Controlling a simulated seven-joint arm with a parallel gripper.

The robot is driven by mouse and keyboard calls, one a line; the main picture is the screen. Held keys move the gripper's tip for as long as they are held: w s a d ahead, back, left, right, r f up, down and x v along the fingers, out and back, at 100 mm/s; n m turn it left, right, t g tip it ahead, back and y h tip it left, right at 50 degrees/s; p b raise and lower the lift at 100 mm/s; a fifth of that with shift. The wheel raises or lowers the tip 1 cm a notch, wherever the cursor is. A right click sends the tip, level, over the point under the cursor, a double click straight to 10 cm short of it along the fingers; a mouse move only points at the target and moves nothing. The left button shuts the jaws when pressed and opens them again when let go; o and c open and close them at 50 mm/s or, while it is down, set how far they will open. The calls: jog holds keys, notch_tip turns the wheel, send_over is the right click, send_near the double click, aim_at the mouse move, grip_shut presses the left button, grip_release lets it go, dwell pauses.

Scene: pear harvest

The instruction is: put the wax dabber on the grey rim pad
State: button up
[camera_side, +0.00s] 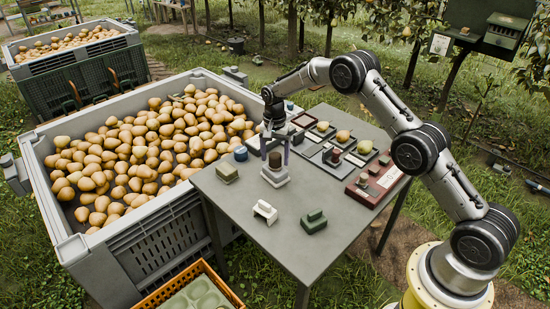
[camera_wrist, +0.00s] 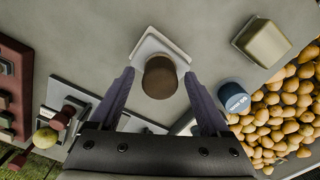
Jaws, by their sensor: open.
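A brown cylinder, which looks like the wax dabber (camera_side: 275,160), stands upright on a pale square base (camera_side: 275,179) on the grey table. In the wrist view the dabber (camera_wrist: 160,78) shows from above, on its white base (camera_wrist: 150,44). My gripper (camera_side: 275,148) is over it, fingers pointing down. In the wrist view my gripper (camera_wrist: 160,82) is open, with one purple-grey finger on each side of the dabber and visible gaps. A small grey block on the far crate rim (camera_side: 236,75) may be the grey rim pad; I cannot tell for sure.
A crate full of pears (camera_side: 180,283) stands left of the table (camera_side: 243,221). A blue tin (camera_side: 241,154), an olive block (camera_side: 227,173), a white block (camera_side: 265,212) and a green block (camera_side: 314,222) are around. Trays with pears and a dark-red stamp (camera_side: 335,156) fill the right side.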

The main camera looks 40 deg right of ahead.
aim_at(275, 155)
notch_tip(275, 155, up, 12)
jog(key=s+a+r+n+t, duration=0.35)
jog(key=s+r+n, duration=0.25)
jog(key=s+r, duration=1.2)
jog(key=s+a+f+n+t, duration=0.1)
jog(key=s+n, duration=0.2)
jog(key=s, duration=0.8)
jog(key=s+a+f+n+t, duration=0.1)
jog(key=s+a+n, duration=0.1)
jog(key=s, duration=1)
jog(key=shift+f+n, duration=0.4)
jog(key=shift+n, duration=0.4)
